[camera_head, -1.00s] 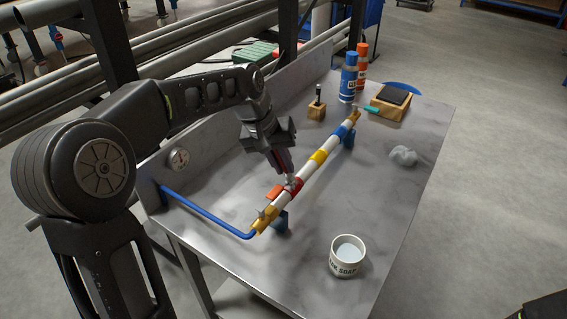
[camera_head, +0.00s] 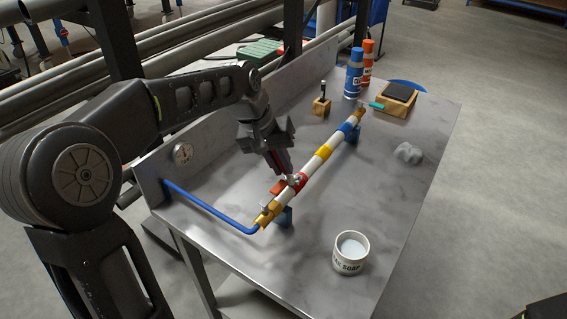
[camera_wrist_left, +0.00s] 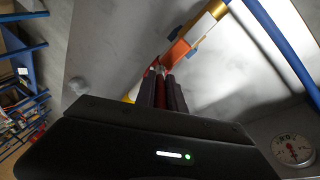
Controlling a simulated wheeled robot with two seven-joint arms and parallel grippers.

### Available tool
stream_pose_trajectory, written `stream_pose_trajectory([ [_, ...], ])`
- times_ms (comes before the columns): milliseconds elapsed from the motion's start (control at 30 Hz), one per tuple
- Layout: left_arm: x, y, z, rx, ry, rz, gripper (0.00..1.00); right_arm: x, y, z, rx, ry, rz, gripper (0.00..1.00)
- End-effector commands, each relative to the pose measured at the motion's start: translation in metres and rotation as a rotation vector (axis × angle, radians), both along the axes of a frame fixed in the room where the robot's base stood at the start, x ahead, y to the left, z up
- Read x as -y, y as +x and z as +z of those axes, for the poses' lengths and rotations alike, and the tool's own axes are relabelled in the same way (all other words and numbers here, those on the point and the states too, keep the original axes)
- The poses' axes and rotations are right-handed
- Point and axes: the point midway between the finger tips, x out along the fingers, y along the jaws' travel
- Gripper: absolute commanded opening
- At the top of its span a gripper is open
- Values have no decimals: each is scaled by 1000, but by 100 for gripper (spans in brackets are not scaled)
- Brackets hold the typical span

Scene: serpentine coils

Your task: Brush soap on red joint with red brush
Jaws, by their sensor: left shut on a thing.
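A pipe with white, yellow, blue and red bands runs diagonally over the table. My left gripper (camera_head: 285,172) is shut on the red brush, tilted down over the pipe. In the left wrist view the red handle of the brush (camera_wrist_left: 161,92) shows between the dark fingers. The pale brush tip is at the red joint; whether it touches is hard to tell. A white soap cup (camera_head: 351,253) stands at the table's near right.
A blue bottle (camera_head: 354,74) and an orange bottle (camera_head: 368,62) stand at the back. Near them are a wooden block with a dark pad (camera_head: 397,97) and a small wooden holder (camera_head: 322,106). A grey lump (camera_head: 408,153) lies right. A gauge (camera_head: 183,153) is left.

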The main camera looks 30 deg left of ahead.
Motion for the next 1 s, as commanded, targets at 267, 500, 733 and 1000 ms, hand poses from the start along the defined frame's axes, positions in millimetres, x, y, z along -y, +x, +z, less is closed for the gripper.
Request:
stream_pose_trajectory([
  [267,-1,-4,0,0,0,0,0,0,0,-2,0,0,0,36],
  [500,-1,-4,5,0,0,0,0,0,0,3,0,0,0,36],
  [733,-1,-4,29,2,1,0,0,0,0,23,0,0,0,36],
  [1000,-1,-4,57,1,1,-1,0,0,0,44,0,0,0,36],
])
